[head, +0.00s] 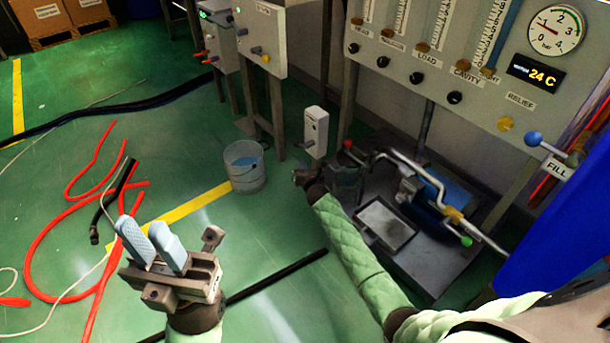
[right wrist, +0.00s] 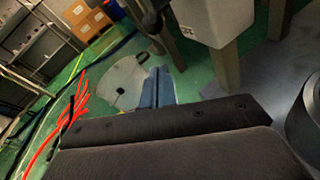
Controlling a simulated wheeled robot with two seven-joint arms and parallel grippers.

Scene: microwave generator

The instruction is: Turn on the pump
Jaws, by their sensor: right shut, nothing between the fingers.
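A blue pump (head: 428,190) with pale pipes sits on a dark skid at the right of the head view. A small white box (head: 316,128) with a dark knob on its front stands on a post left of the pump; which control runs the pump is unclear. My right gripper (head: 299,175) is just below this box, its fingers hardly visible there. In the right wrist view its blue fingers (right wrist: 157,88) are together and empty, below a pale box (right wrist: 208,18). My left gripper (head: 150,245) is over the floor at lower left, its light-blue fingers slightly apart and empty.
A grey bucket (head: 244,166) stands left of the white box. Red hoses (head: 58,235) and black cables lie on the green floor. A gauge panel (head: 470,75) fills the upper right, with a blue-knobbed FILL lever (head: 534,139). A control cabinet (head: 262,40) stands behind.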

